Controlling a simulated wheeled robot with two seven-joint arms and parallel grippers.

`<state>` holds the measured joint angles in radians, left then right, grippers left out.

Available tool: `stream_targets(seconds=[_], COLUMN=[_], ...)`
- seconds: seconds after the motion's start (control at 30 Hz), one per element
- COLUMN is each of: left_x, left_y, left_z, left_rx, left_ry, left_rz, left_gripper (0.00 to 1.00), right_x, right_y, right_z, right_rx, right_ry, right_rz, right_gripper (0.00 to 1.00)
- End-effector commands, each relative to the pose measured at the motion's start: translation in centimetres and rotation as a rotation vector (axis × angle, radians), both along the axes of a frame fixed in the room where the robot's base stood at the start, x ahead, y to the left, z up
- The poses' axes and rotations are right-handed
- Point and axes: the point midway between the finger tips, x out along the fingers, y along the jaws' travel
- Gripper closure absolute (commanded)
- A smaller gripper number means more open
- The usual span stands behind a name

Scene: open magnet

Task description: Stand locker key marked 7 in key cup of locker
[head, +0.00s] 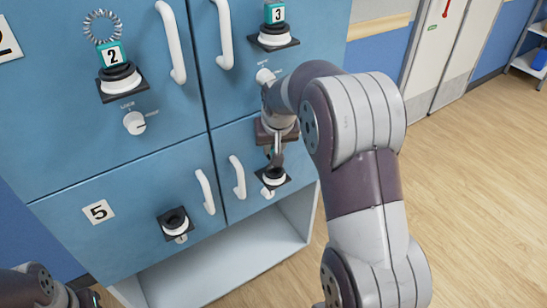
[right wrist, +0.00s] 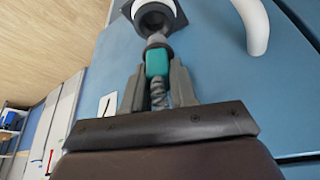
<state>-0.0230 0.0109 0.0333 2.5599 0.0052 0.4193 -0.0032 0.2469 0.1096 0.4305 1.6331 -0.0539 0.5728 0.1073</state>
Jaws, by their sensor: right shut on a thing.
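My right gripper (head: 277,160) points down at the lower right locker door. In the right wrist view my right gripper (right wrist: 158,88) is shut on the key (right wrist: 157,62), which has a teal body and a grey coil between the fingers. Its number does not show. The key's dark far end points at the round opening of the key cup (right wrist: 154,12), white-rimmed on a dark bracket. The key cup (head: 272,178) also shows in the head view, just below the gripper. The key's end overlaps the cup mouth; I cannot tell whether it is inside. My left gripper is out of view.
Keys marked 2 (head: 112,55) and 3 (head: 275,14) stand in upper cups. The cup of locker 5 (head: 174,222) is empty. White door handles (head: 238,178) stick out nearby. An open shelf space (head: 235,262) lies below; wooden floor is clear at right.

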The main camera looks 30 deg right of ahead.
Motion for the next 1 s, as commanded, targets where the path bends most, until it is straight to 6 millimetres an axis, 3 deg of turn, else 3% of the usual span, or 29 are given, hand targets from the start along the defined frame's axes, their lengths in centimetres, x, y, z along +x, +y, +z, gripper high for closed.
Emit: stream_targets(seconds=[0.2,0.4,0.43,0.5,0.83,1.0], left_x=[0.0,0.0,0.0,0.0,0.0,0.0], left_y=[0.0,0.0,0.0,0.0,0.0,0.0], left_z=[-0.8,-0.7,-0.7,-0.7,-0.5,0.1], left_rx=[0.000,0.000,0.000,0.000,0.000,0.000], left_ry=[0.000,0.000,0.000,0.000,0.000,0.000], left_rz=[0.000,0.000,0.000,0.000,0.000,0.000], left_gripper=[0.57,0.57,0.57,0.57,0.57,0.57], right_x=[0.0,0.0,0.0,0.0,-0.1,-1.4], right_y=[0.0,0.0,0.0,0.0,0.1,0.5], right_z=[-3.7,-3.9,-3.9,-3.9,-3.4,0.2], right_rx=[0.001,-0.001,-0.001,-0.001,-0.001,-0.001], right_ry=[0.003,-0.002,-0.002,-0.002,-0.001,-0.005], right_rz=[0.001,0.001,0.001,0.001,0.001,0.001], right_gripper=[1.00,1.00,0.67,0.48,0.48,0.48])
